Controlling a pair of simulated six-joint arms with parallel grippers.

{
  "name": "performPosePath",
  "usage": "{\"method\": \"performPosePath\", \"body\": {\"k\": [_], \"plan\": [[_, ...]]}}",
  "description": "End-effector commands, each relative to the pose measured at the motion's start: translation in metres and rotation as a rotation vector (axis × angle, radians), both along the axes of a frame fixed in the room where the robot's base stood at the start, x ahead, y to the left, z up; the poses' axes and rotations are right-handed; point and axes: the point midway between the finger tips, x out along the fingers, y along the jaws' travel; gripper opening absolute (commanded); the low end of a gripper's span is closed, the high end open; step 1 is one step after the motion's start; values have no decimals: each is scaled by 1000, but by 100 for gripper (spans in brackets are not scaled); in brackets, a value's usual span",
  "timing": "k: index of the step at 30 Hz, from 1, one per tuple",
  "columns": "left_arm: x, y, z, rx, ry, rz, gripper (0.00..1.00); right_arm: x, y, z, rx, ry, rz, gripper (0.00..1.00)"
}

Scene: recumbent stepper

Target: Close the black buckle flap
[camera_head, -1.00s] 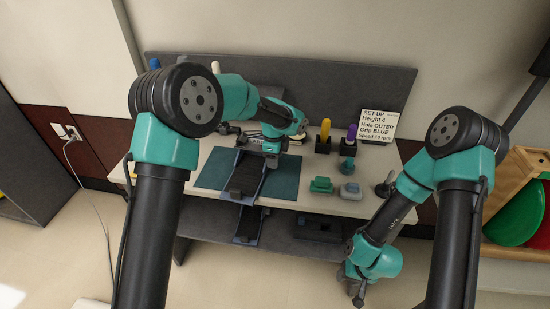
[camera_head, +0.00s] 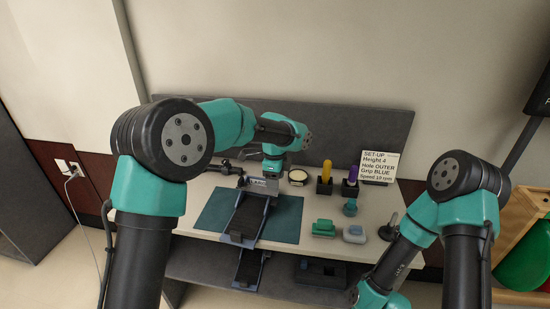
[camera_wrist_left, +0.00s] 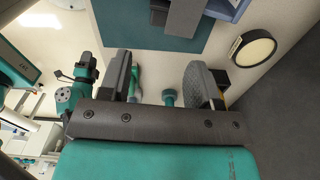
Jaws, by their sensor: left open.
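A black pedal (camera_head: 248,214) with a blue-grey frame lies tilted on the teal mat (camera_head: 285,218) on the table. Its strap and buckle parts are dark and small, and I cannot tell the buckle flap apart from them. In the left wrist view, the dark pedal parts (camera_wrist_left: 184,18) show at the top edge. My left gripper (camera_head: 266,185) is over the pedal's far end and hides part of it. In the wrist view, the left gripper's two fingers (camera_wrist_left: 162,84) are apart with nothing between them. My right gripper is cut off below the head view.
A yellow handle (camera_head: 327,172) and a purple handle (camera_head: 353,174) stand in black holders. A teal block (camera_head: 323,229), a grey block (camera_head: 355,235) and a teal knob (camera_head: 350,208) stand to the right of the mat. A round dial (camera_head: 298,177) and a set-up sign (camera_head: 379,166) are behind.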

Motion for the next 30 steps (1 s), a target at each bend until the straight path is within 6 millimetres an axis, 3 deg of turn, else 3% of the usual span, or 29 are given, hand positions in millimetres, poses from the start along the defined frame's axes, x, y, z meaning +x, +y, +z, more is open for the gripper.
{"method": "performPosePath", "body": {"k": [6,13,18,30], "plan": [[1,1,43,-3,-3,0,57,0,0,0,0,0,0,43],[1,1,76,-1,-2,0,57,0,0,0,0,0,0,43],[0,2,84,-1,0,0,57,0,0,0,0,0,0,43],[0,5,83,-11,4,31,57,0,0,0,0,0,0,43]]}}
